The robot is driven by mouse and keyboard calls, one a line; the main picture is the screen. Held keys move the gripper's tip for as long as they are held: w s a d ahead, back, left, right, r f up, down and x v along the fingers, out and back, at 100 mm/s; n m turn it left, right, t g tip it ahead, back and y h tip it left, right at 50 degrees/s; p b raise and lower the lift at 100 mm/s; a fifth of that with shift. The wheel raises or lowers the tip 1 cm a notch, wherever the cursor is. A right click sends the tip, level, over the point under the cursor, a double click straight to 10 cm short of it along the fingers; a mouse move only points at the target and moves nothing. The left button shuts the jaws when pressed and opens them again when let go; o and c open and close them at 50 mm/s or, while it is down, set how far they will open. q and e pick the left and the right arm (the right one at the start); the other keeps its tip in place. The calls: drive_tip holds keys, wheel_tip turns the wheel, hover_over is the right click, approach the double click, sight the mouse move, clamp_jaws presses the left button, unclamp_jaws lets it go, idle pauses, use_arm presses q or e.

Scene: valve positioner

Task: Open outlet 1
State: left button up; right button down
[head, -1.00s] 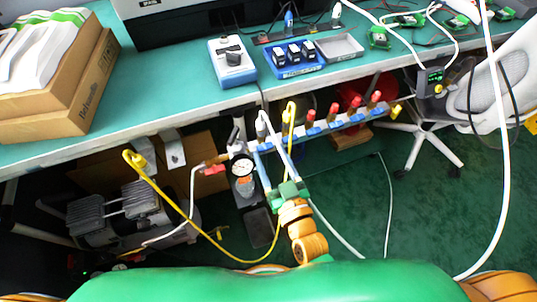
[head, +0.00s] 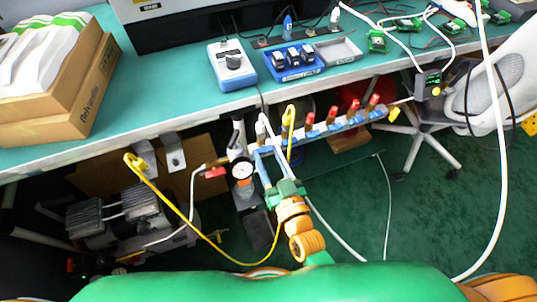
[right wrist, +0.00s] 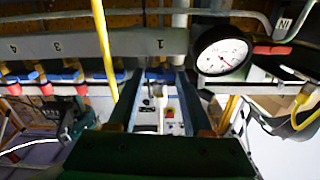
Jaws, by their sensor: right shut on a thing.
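The grey manifold (head: 320,128) runs under the bench and carries several valves with red caps. In the right wrist view the manifold (right wrist: 85,46) shows the numbers 1, 3 and 4. My right gripper (head: 266,151) reaches up to the manifold's left end, near the gauge. In the right wrist view its fingertips (right wrist: 159,73) are just below the number 1, shut on the blue outlet 1 valve handle (right wrist: 160,74). The fingers hide part of this handle, and its exact angle is hard to tell. My left gripper is not in view.
A round pressure gauge (head: 242,169) sits just left of my right gripper; it also shows in the right wrist view (right wrist: 222,56). A yellow hose (head: 178,205) loops beside the arm. The bench edge (head: 200,107) is above. A compressor (head: 115,215) stands at left.

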drive_tip(key=m+p, duration=0.1)
drive_tip(key=m, duration=0.7)
drive_tip(key=shift+f+p, duration=0.1)
drive_tip(key=shift+p, duration=0.25)
drive_tip(key=shift+f+m+b, duration=0.1)
drive_tip(key=shift+m+b, duration=0.2)
drive_tip(key=shift+m, duration=4.1)
drive_tip(key=c, duration=0.6)
unclamp_jaws()
drive_tip(key=shift+d, duration=0.1)
